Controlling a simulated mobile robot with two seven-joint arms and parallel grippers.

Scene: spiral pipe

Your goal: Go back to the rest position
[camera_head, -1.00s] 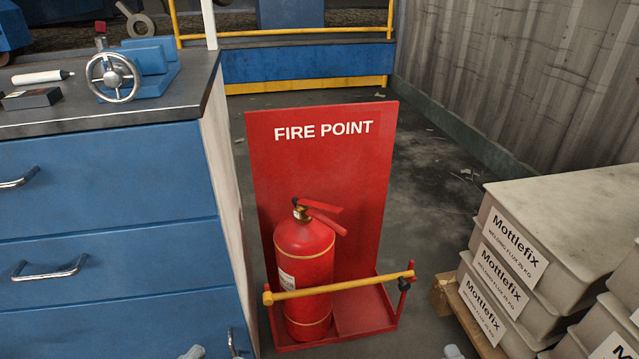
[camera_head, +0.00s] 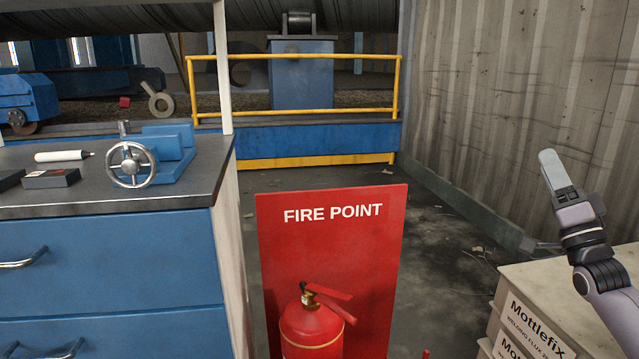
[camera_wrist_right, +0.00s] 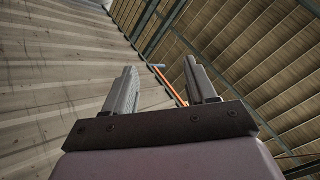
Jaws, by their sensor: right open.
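My right gripper (camera_head: 550,172) is raised at the right of the head view, above the stacked boxes and in front of the corrugated wall. It points upward. In the right wrist view its two fingers (camera_wrist_right: 162,92) stand apart with nothing between them, against the wall and roof. My left gripper is in neither view now.
A red FIRE POINT stand (camera_head: 330,245) with a fire extinguisher (camera_head: 312,328) is ahead at centre. A blue drawer cabinet (camera_head: 110,265) with a vise (camera_head: 150,155) on top is at left. Mottlefix boxes (camera_head: 545,315) are at lower right. Yellow railing (camera_head: 300,115) is behind.

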